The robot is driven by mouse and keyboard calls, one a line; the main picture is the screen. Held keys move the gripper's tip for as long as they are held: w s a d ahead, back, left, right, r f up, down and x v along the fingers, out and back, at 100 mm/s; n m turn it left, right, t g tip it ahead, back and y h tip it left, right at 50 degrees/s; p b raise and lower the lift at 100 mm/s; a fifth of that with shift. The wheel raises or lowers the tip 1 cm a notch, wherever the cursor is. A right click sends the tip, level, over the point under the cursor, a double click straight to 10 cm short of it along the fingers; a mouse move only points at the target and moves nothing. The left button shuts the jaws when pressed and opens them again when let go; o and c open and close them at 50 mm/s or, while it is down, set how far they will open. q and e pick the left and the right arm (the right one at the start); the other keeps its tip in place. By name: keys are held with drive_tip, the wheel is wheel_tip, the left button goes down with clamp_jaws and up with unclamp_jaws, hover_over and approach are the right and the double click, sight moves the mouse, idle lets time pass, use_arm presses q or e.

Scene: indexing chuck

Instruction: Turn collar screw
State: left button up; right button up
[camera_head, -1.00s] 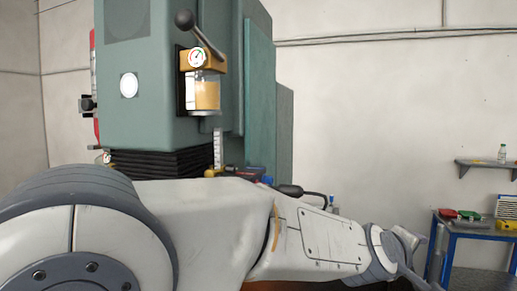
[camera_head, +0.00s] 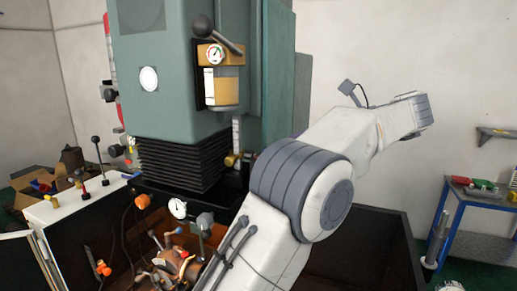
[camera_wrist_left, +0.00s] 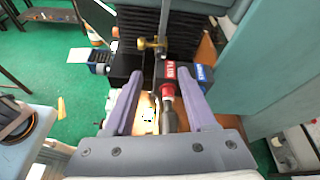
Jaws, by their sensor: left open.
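My left gripper (camera_wrist_left: 160,95) shows in the left wrist view with its two grey-purple fingers wide apart and nothing held between them. Beyond and between the fingertips is a grey cylinder with a red band (camera_wrist_left: 168,92). A brass T-shaped fitting (camera_wrist_left: 152,45) is farther off; I cannot tell whether it is the collar screw. In the head view, a copper-coloured round assembly (camera_head: 172,262) with handles sits low in the machine, partly hidden by my arm. I cannot tell its collar screw there. The jaws of my left gripper do not show in the head view, and my right gripper is not in view.
The green machine column (camera_head: 165,60) with black bellows (camera_head: 180,162) stands over the work area. A dial gauge (camera_head: 178,208) hangs nearby. A white lever panel (camera_head: 80,205) is at left. A blue bench (camera_head: 465,220) stands at right. Black and blue boxes (camera_wrist_left: 203,76) lie past the fingers.

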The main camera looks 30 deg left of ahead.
use_arm(q)
drive_tip(key=b, duration=0.8)
approach(249, 155)
drive_tip(key=shift+f+x, duration=0.25)
drive_tip(key=shift+x, duration=1.1)
drive_tip(key=a, duration=0.3)
drive_tip(key=shift+w+a+f, duration=0.4)
drive_tip(key=shift+a+f, duration=0.3)
drive_tip(key=shift+a, duration=0.25)
drive_tip(key=shift+c, duration=0.4)
clamp_jaws()
